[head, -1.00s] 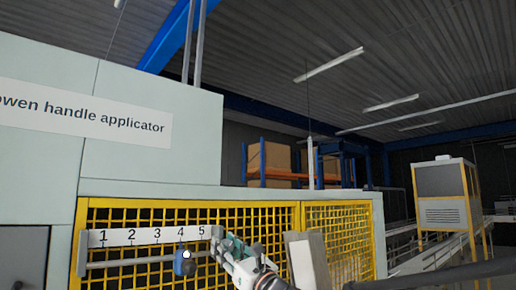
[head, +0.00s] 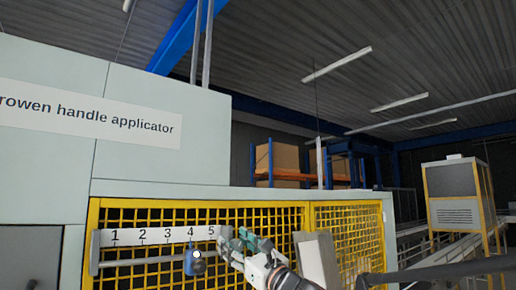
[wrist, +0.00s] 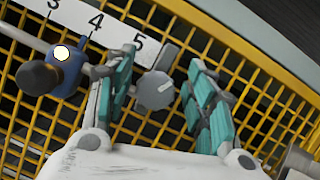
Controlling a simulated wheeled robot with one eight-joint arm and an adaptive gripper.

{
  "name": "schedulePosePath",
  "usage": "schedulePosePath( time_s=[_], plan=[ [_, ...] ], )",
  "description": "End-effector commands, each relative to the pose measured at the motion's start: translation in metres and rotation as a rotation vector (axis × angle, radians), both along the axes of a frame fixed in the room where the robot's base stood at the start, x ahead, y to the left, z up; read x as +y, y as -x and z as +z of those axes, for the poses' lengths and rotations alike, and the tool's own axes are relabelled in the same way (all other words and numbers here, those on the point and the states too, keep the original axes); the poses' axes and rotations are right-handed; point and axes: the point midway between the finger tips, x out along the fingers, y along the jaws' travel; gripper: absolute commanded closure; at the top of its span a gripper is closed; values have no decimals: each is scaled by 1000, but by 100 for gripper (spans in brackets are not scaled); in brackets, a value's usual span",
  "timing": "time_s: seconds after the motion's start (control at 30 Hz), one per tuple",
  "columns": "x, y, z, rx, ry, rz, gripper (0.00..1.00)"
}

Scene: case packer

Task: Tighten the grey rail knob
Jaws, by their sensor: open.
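The grey rail knob (wrist: 155,90) shows in the wrist view as a round knob with a small mark on its face, near the 5 of the scale. My gripper (wrist: 163,57) is open, with one green-padded finger on each side of the knob. I see gaps between the pads and the knob; contact is not visible. In the head view my gripper (head: 243,240) is at the right end of the numbered rail (head: 135,262) and hides the knob there. A blue slider (head: 194,262) sits on the rail below the 4; it also shows in the wrist view (wrist: 70,72).
A dark round knob (wrist: 38,78) sticks out from the blue slider, left of my gripper. A white number plate (head: 155,236) runs above the rail. Yellow mesh guarding (head: 255,216) lies close behind.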

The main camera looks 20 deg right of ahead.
Motion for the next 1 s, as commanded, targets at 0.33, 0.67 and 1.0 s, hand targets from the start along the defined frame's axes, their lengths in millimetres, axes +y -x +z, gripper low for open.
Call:
schedulePosePath(
  time_s=[0.33,0.67,1.0],
  plan=[
    [1,3,61,0,0,1,50],
    [1,3,90,0,0,1,50],
    [5,5,88,2,13,2,51]
  ],
)
